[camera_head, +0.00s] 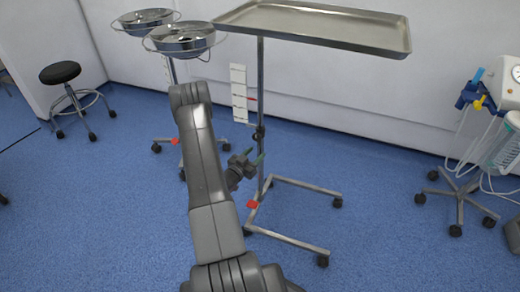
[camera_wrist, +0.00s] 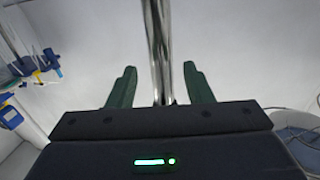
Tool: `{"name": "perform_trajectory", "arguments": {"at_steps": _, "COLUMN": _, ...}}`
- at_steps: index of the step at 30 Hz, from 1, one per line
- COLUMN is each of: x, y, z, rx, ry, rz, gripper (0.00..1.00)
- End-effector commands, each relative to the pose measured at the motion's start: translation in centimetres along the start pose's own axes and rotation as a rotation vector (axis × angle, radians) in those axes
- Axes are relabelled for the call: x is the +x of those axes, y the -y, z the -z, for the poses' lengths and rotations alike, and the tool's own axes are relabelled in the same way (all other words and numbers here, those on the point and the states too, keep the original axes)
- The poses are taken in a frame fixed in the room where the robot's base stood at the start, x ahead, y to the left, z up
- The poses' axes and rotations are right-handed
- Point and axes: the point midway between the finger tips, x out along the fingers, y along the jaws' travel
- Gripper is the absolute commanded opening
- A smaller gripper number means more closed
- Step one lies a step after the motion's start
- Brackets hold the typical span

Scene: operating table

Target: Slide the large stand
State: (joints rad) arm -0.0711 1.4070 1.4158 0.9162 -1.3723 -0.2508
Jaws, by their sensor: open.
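The large stand has a wide steel tray (camera_head: 320,27) on top, a vertical pole (camera_head: 261,90) and a wheeled U-shaped base (camera_head: 290,240) on the blue floor. My gripper (camera_head: 252,160) is at the lower part of the pole, below a dark clamp on it. In the wrist view the shiny pole (camera_wrist: 160,50) runs upright between the two green fingers of my gripper (camera_wrist: 158,88). The fingers are open, with a gap visible on each side of the pole. The lowest part of the pole is hidden behind the gripper body in the wrist view.
A smaller stand with two steel bowls (camera_head: 182,38) is behind my arm on the left. A black stool (camera_head: 61,73) is at the far left. A wheeled medical unit (camera_head: 460,200) stands at the right. The white wall is behind the stand; blue floor is clear in front.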

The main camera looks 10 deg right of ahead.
Motion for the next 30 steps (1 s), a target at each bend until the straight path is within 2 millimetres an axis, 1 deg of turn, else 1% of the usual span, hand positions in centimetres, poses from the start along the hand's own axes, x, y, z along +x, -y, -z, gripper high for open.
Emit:
{"name": "perform_trajectory", "arguments": {"at_steps": 1, "x": 1.1, "y": -0.1, "z": -0.1, "rx": 0.001, "ry": -0.002, "rz": -0.003, "gripper": 0.46}}
{"name": "perform_trajectory", "arguments": {"at_steps": 3, "x": 2.2, "y": -0.1, "z": -0.1, "rx": 0.002, "ry": -0.002, "rz": -0.002, "gripper": 0.46}}
{"name": "perform_trajectory", "arguments": {"at_steps": 6, "x": 3.5, "y": 0.0, "z": -0.1, "rx": 0.001, "ry": -0.002, "rz": -0.001, "gripper": 0.46}}
{"name": "perform_trajectory", "arguments": {"at_steps": 9, "x": 4.2, "y": 0.0, "z": 0.0, "rx": 0.0, "ry": 0.0, "rz": 0.0, "gripper": 0.46}}
{"name": "perform_trajectory", "arguments": {"at_steps": 13, "x": 4.6, "y": 0.0, "z": 0.0, "rx": 0.0, "ry": 0.0, "rz": 0.0, "gripper": 0.46}}
{"name": "perform_trajectory", "arguments": {"at_steps": 20, "x": 4.7, "y": 0.0, "z": 0.0, "rx": -0.001, "ry": 0.0, "rz": 0.001, "gripper": 0.46}}
{"name": "perform_trajectory", "arguments": {"at_steps": 21, "x": 4.7, "y": 0.0, "z": 0.0, "rx": -0.001, "ry": 0.0, "rz": 0.001, "gripper": 0.38}}
{"name": "perform_trajectory", "arguments": {"at_steps": 23, "x": 4.6, "y": 0.0, "z": 0.0, "rx": -0.001, "ry": 0.0, "rz": 0.001, "gripper": 0.27}}
{"name": "perform_trajectory", "arguments": {"at_steps": 24, "x": 4.6, "y": 0.0, "z": 0.0, "rx": -0.001, "ry": 0.0, "rz": 0.001, "gripper": 0.19}}
{"name": "perform_trajectory", "arguments": {"at_steps": 27, "x": 4.6, "y": 0.0, "z": 0.0, "rx": -0.001, "ry": 0.0, "rz": 0.001, "gripper": 0.0}}
{"name": "perform_trajectory", "arguments": {"at_steps": 30, "x": 4.6, "y": 0.0, "z": 0.0, "rx": -0.001, "ry": 0.0, "rz": 0.0, "gripper": 0.0}}
